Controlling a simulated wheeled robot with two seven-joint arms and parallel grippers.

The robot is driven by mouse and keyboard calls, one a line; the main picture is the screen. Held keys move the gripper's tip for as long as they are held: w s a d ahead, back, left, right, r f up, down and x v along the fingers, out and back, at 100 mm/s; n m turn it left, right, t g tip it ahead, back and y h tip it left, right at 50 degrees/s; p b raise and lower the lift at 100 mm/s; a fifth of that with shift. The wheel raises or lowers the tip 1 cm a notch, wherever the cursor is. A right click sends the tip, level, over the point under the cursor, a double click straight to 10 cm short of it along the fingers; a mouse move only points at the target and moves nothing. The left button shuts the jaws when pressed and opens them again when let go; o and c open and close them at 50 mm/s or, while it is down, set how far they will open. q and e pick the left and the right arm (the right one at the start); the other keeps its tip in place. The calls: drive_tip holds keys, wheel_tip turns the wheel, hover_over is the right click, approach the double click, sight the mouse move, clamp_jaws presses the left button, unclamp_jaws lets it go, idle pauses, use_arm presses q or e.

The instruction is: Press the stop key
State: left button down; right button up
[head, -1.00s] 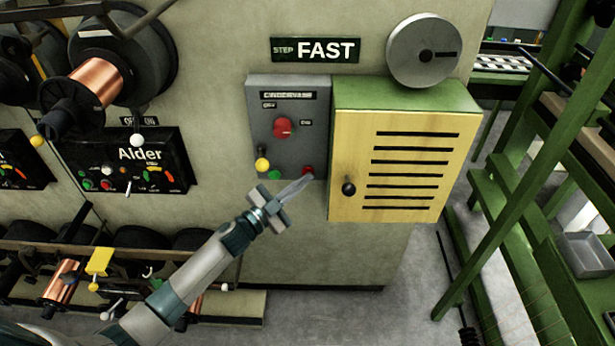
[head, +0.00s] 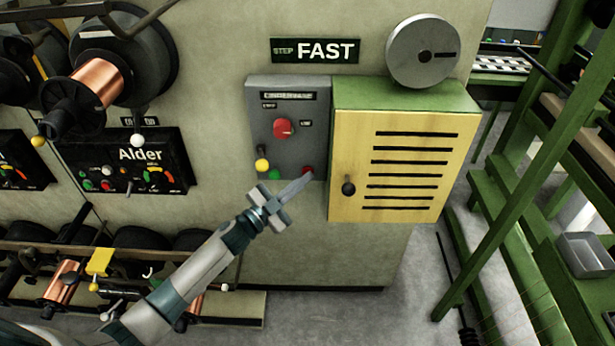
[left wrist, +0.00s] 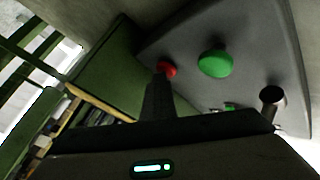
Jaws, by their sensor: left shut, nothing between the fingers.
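The grey control panel (head: 268,108) is on the wall in the head view. It carries a large red knob (head: 283,128), a yellow-tipped lever (head: 262,165), a green button (head: 274,174) and a small red key (head: 308,170) at its lower right. My left gripper (head: 308,178) is shut and empty, its fingertips right at the small red key. In the left wrist view the fingertips overlap the edge of the red key (left wrist: 167,69), with the green button (left wrist: 214,63) to its right. I cannot tell whether they touch the key. My right gripper is not in view.
A yellow louvred cabinet (head: 395,205) with a black knob juts out just right of the panel. The black Alder panel (head: 140,180) and copper spools (head: 96,84) are on the left. Green framework (head: 515,150) stands at the right.

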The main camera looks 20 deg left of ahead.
use_arm(q)
drive_tip(key=shift+w+a, duration=0.1)
drive_tip(key=shift+a, duration=0.2)
drive_tip(key=shift+s+d+f+p, duration=0.1)
drive_tip(key=shift+s+d+p, duration=0.25)
drive_tip(key=shift+s, duration=0.55)
drive_tip(key=shift+s+d+f+p, duration=0.1)
drive_tip(key=shift+s+d+p, duration=0.25)
drive_tip(key=shift+s, duration=0.6)
drive_tip(key=shift+s+d+p, duration=0.25)
drive_tip(key=shift+s+p, duration=0.2)
drive_tip(key=shift+s, duration=0.45)
